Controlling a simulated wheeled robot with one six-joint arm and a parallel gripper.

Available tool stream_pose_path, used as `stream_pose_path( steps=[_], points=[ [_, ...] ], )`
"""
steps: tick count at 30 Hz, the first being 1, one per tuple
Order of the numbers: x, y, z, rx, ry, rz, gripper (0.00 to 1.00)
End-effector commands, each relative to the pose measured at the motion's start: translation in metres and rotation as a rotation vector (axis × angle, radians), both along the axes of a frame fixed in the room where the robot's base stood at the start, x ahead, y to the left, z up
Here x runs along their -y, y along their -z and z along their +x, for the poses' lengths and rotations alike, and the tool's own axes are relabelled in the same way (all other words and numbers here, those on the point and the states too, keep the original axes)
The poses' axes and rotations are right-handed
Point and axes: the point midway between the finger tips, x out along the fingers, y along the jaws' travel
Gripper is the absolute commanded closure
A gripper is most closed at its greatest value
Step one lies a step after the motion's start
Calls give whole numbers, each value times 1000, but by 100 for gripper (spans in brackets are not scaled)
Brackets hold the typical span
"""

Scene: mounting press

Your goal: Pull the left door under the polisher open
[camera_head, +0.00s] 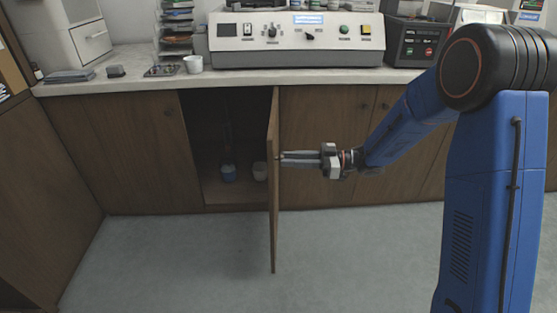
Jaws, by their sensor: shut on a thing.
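The left door (273,190) under the polisher (297,40) stands swung well out from the cabinet, seen nearly edge-on. My gripper (283,158) reaches in from the right, and its fingertips are at the outer face of this door, at about the height of its knob. It is shut on the knob, which the fingers hide.
The counter (130,68) holds a white cup (193,64), small trays and a dark control box (414,42). A closed door (125,150) is left of the opening, and more closed doors (325,120) are behind my arm. The grey floor (180,265) in front is clear.

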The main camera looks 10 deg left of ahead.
Motion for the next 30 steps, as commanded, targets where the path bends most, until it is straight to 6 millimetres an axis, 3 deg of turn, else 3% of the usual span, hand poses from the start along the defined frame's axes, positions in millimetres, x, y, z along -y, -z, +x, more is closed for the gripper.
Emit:
stream_pose_path(
  steps=[7,20,21,23,30],
  points=[
    [13,-1,5,2,-36,2,100],
    [15,-2,5,2,-41,2,100],
    [15,-2,5,2,-41,2,72],
    [15,-2,5,2,-41,2,59],
    [15,-1,5,1,-41,1,59]
  ],
)
